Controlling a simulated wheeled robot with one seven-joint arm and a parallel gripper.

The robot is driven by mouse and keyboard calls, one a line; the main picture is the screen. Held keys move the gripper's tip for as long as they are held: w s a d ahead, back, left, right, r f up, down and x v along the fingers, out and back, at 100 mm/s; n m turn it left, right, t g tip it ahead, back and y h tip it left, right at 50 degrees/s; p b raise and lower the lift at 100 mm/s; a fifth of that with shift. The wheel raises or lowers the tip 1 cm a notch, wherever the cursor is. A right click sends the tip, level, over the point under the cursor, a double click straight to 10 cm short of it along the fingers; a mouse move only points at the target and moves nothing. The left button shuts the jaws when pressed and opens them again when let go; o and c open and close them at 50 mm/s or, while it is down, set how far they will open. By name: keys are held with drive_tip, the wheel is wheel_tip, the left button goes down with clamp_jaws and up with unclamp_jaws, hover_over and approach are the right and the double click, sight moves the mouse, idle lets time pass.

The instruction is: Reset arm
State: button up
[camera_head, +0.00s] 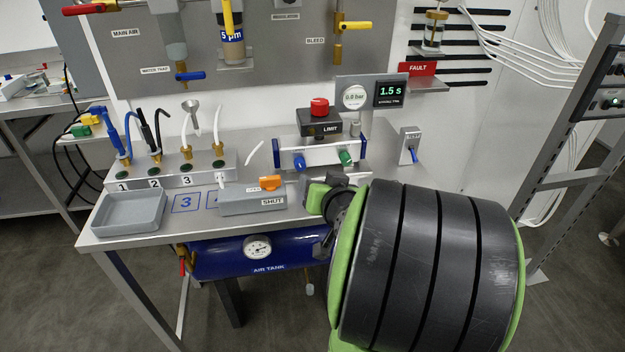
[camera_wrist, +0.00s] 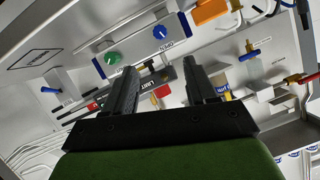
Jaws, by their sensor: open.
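My gripper (camera_wrist: 160,78) is open, with two black fingers apart and nothing between them. In the head view my gripper (camera_head: 318,196) shows small, partly hidden by my own large dark arm link at lower right. It is at the bench's front edge, in front of the white unit with a blue knob (camera_head: 299,162) and a green knob (camera_head: 346,157). In the wrist view the scene is turned over. The green knob (camera_wrist: 112,58) and the blue knob (camera_wrist: 160,32) lie beyond the fingers, and the red button (camera_wrist: 161,91) shows between them.
A grey tray (camera_head: 130,212) and a grey box with an orange handle (camera_head: 271,183) marked SHUT are on the bench, left of my gripper. Several hoses stand in a numbered block (camera_head: 170,169). The blue air tank (camera_head: 225,257) hangs below. A metal rack (camera_head: 570,150) stands at right.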

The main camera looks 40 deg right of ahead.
drive_tip(key=w+a+n+y, duration=0.1)
drive_tip(key=a+n+y, duration=0.3)
drive_tip(key=a, duration=0.6)
drive_tip(key=s+a+n+g+y, duration=0.2)
drive_tip(key=s+a+n+g, duration=0.35)
drive_tip(key=s+a, duration=0.8)
wheel_tip(320, 180, up, 15)
drive_tip(key=p, duration=1.6)
drive_tip(key=shift+s+r+g, duration=0.15)
drive_tip(key=shift+s+g, duration=0.1)
drive_tip(key=shift+g, duration=0.2)
drive_tip(key=shift+a+m, duration=0.1)
drive_tip(key=shift+m, duration=0.15)
drive_tip(key=c, duration=0.3)
